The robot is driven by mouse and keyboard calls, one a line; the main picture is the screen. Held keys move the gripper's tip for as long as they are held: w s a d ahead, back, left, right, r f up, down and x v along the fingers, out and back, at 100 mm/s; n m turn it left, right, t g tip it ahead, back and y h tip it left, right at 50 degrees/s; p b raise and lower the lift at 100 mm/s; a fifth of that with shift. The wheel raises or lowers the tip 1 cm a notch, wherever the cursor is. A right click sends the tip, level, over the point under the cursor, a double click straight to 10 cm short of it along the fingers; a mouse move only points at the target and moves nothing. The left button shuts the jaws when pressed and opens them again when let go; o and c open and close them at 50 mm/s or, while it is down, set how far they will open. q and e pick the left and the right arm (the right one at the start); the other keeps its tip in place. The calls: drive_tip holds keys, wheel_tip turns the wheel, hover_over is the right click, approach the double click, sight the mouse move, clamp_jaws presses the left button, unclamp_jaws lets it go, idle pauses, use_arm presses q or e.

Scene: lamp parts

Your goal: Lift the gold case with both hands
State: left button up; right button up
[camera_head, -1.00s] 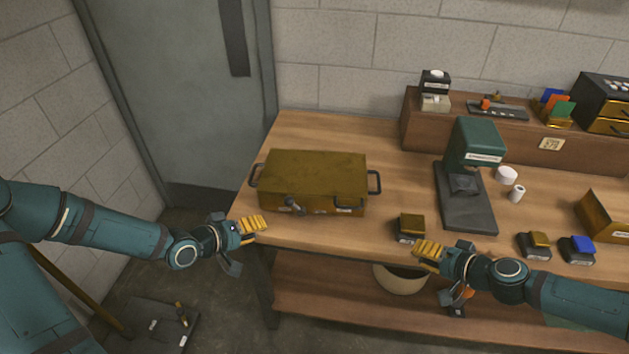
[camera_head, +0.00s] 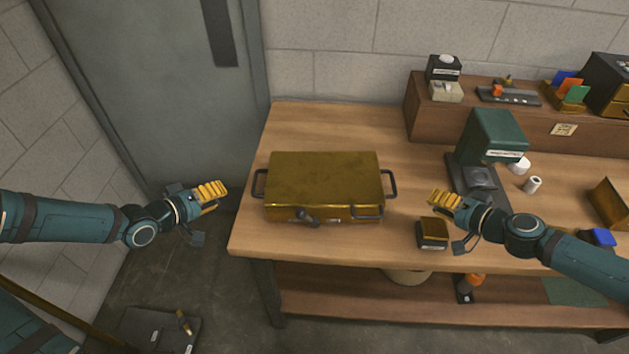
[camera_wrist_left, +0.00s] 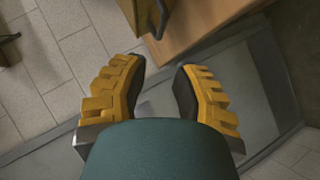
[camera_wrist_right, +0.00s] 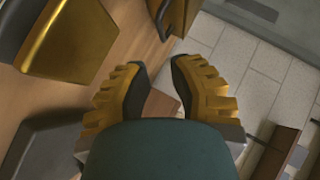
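The gold case (camera_head: 325,178) sits flat and shut on the wooden table, with a dark handle at each end and a latch on its front. The left handle (camera_head: 260,184) and right handle (camera_head: 390,185) are free of my grippers. My left gripper (camera_head: 207,208) is open and empty, left of the case beyond the table edge. A handle also shows at the top of the left wrist view (camera_wrist_left: 161,18). My right gripper (camera_head: 449,214) is open and empty, right of the case above the table. The right handle shows at the top of the right wrist view (camera_wrist_right: 161,22).
A small gold-topped box (camera_head: 432,233) stands just beneath and left of my right gripper. A green machine (camera_head: 492,137) stands behind that gripper. A wooden shelf unit (camera_head: 480,123) lines the back. The table (camera_head: 330,125) is clear behind the case.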

sight(254, 180)
drive_tip(key=shift+w+a, duration=0.2)
use_arm(q)
drive_tip(key=shift+w+a, duration=0.15)
drive_tip(key=shift+w, duration=0.05)
drive_tip(key=shift+s, duration=0.1)
use_arm(e)
drive_tip(key=shift+s+d, duration=0.1)
